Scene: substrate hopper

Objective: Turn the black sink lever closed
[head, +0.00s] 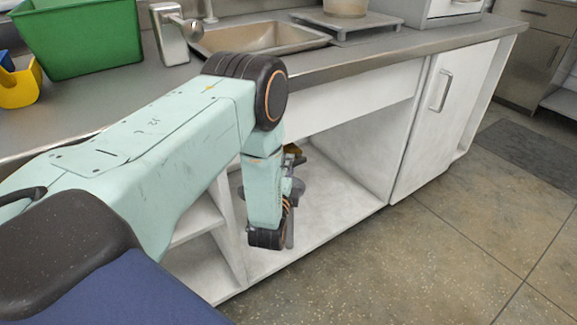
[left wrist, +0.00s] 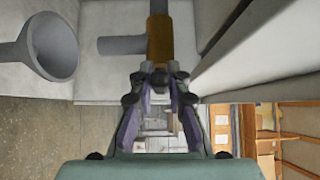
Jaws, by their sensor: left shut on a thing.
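My left gripper (left wrist: 157,82) is inside the open cabinet under the sink, just below a brass valve body (left wrist: 160,38) on grey pipework. Its fingers converge on a small dark piece that looks like the black lever (left wrist: 158,71); the fingertips hide most of it, so its exact angle cannot be told. In the head view my left arm hangs down in front of the cabinet and hides most of the gripper. A bit of brass (head: 294,150) shows beside the wrist there. My right gripper is in neither view.
A grey funnel (left wrist: 54,48) hangs left of the valve. The steel sink (head: 262,38) is set in the counter above. A closed white cabinet door (head: 440,120) stands right of the opening. A green bin (head: 85,40) and a yellow scoop (head: 20,88) sit on the counter.

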